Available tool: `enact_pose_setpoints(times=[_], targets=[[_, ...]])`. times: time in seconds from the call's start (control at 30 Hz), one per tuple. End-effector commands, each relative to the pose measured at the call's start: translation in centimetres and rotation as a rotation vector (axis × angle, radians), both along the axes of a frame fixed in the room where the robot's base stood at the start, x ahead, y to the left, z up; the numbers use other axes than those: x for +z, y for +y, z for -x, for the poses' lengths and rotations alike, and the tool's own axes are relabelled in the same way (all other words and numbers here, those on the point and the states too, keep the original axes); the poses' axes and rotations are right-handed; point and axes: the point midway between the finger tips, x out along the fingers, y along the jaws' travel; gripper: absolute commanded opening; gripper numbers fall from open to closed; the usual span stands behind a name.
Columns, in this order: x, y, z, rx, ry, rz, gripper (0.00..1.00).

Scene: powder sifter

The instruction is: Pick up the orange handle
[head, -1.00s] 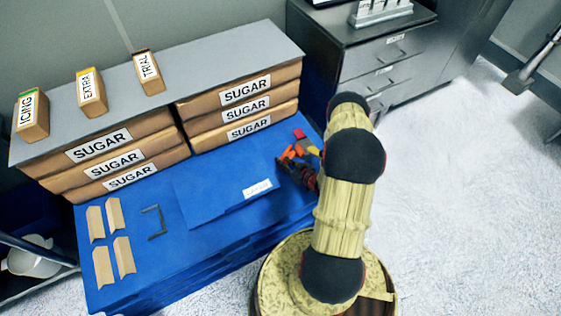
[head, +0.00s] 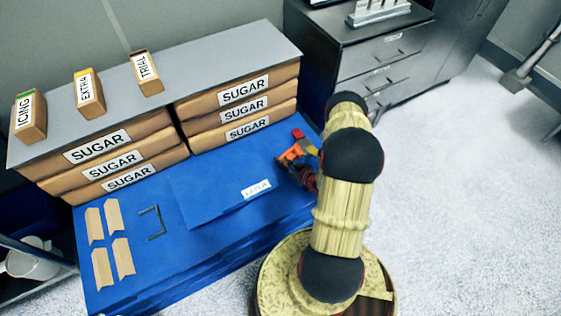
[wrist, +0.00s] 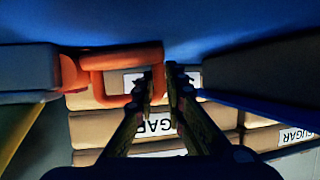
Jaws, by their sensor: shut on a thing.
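The orange handle (wrist: 112,58) shows in the wrist view as a bent bar running from the left to the jaws. In the head view it is a small orange shape (head: 295,151) at the right end of the blue table top. My gripper (wrist: 166,80) is shut on the handle's right-hand bar. The fingertips hide part of that bar. In the head view my gripper (head: 289,163) is dark, small and partly hidden by my arm.
Stacked sugar bags (head: 245,103) stand behind, under a grey shelf (head: 210,60). A red piece (head: 298,134) lies just behind the handle. A blue panel with a white label (head: 257,188) is left of my gripper. A dark drawer cabinet (head: 375,75) stands behind right.

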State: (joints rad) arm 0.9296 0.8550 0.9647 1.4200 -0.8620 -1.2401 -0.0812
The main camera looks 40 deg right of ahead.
Motion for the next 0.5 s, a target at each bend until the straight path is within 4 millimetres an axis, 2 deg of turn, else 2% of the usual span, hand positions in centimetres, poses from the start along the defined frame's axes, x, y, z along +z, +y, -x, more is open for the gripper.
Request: enact_pose_setpoints(times=[0.17,0.37,0.5], targets=[[1.0,0.0,0.0,0.000,-0.001,0.000,0.00],[3.6,0.0,-0.1,0.000,-0.002,0.001,0.00],[6.0,0.9,1.8,-0.002,-0.001,-0.001,0.00]])
